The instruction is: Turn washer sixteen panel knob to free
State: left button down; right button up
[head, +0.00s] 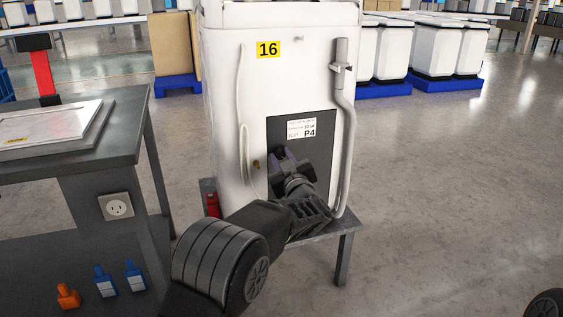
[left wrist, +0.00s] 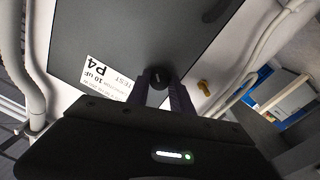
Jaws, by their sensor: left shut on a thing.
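The washer (head: 222,75) is white, with a yellow 16 label (head: 269,49) on it, and stands on a grey table. Its dark grey panel (head: 314,160) carries a white P4 label (head: 301,129), which also shows upside down in the left wrist view (left wrist: 106,80). In the left wrist view my left gripper (left wrist: 160,80) is shut on a round black knob (left wrist: 157,78), with a finger at each side. The knob's pointer cannot be made out. My right gripper is not in view.
A brass fitting (left wrist: 204,88) sits beside the panel. A grey hose (head: 345,120) runs down the washer's right side. A grey workbench (head: 125,120) stands at the left, with orange and blue plugs (head: 105,282) below it. Open floor lies to the right.

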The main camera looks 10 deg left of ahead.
pick_arm(q)
jog(key=n+b, duration=0.1)
jog(key=n, duration=0.1)
jog(key=n+b, duration=0.1)
jog(key=n, duration=0.1)
jog(key=n+b, duration=0.1)
jog(key=shift+f+n, duration=0.3)
jog(key=shift+n, duration=0.1)
jog(key=shift+r+n+y+b, duration=0.1)
jog(key=shift+n+y+b, duration=0.3)
jog(key=shift+n+b, duration=0.9)
jog(key=shift+d+n+p, duration=0.1)
jog(key=shift+n+p, duration=0.3)
jog(key=shift+n, duration=0.1)
jog(key=c, duration=1.1)
grip_release()
jog(key=shift+r, duration=0.1)
jog(key=shift+c, duration=0.2)
jog(key=p+v, duration=0.2)
jog(key=v, duration=0.5)
jog(key=shift+s+d, duration=0.2)
jog(key=shift+s, duration=0.1)
